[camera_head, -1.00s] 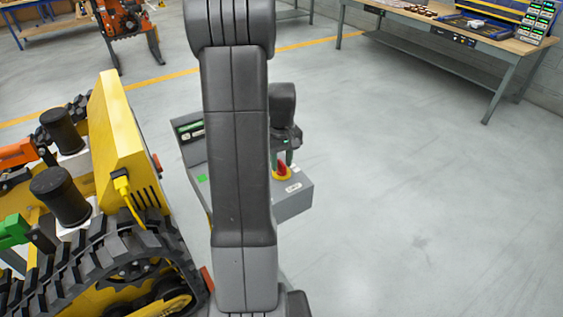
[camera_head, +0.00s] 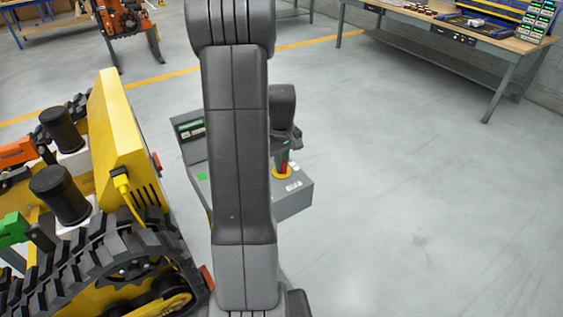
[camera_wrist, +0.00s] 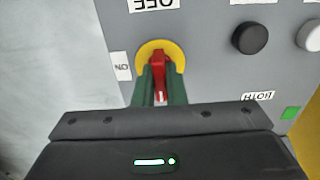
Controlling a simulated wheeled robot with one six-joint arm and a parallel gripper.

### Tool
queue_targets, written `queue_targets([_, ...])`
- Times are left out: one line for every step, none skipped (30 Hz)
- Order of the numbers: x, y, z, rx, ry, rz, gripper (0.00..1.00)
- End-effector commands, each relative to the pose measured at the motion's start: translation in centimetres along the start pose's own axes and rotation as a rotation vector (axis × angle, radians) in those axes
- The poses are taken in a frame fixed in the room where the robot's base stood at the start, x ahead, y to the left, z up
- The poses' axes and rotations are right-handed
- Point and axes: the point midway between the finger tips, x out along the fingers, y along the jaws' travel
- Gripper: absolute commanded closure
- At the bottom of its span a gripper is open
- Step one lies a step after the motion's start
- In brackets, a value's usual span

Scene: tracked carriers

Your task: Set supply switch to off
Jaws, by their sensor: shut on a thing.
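The supply switch is a red handle (camera_wrist: 160,72) on a yellow round plate (camera_wrist: 146,50), on the grey face of a control box. In the wrist view an upside-down OFF label (camera_wrist: 152,4) is above it and an ON label (camera_wrist: 122,66) is to its left. The handle stands roughly upright in that picture, in line with OFF. My gripper (camera_wrist: 160,90) is shut on the handle, with a green finger on each side. In the head view my gripper (camera_head: 282,158) is at the switch, with the red handle (camera_head: 284,168) partly hidden.
The box (camera_head: 295,200) also bears a black button (camera_wrist: 250,38), a white button (camera_wrist: 312,36) and a green patch (camera_wrist: 290,112). A yellow tracked carrier (camera_head: 130,150) stands close on the left. Open floor (camera_head: 420,190) lies to the right, with a workbench (camera_head: 450,30) beyond.

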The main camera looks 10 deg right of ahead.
Motion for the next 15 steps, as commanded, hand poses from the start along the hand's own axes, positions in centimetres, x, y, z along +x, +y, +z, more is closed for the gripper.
queue_targets([-0.05,0.03,-0.05,-0.006,0.002,0.001,1.0])
queue_targets([-0.06,0.03,-0.05,-0.007,0.002,0.001,1.0])
queue_targets([-0.07,0.03,-0.05,-0.007,0.001,0.001,1.0])
queue_targets([-0.08,0.03,-0.05,-0.007,0.001,0.001,1.0])
queue_targets([-0.08,0.03,-0.05,-0.007,0.001,0.001,1.0])
queue_targets([-0.08,0.03,-0.05,-0.007,0.001,0.001,1.0])
queue_targets([-0.08,0.03,-0.05,-0.007,0.001,0.001,1.0])
queue_targets([-0.09,0.03,-0.05,-0.007,0.001,0.001,1.0])
queue_targets([-0.09,0.03,-0.05,-0.007,0.002,0.001,0.83])
queue_targets([-0.09,0.03,-0.06,-0.007,0.002,0.001,0.77])
queue_targets([-0.09,0.03,-0.05,-0.007,0.001,0.001,0.71])
queue_targets([-0.08,0.03,-0.05,-0.007,0.001,0.001,0.67])
queue_targets([-0.08,0.03,-0.05,-0.007,0.001,0.001,0.67])
queue_targets([-0.07,0.03,-0.04,-0.006,0.001,0.001,0.67])
queue_targets([-0.06,0.02,-0.04,-0.006,0.001,0.001,0.67])
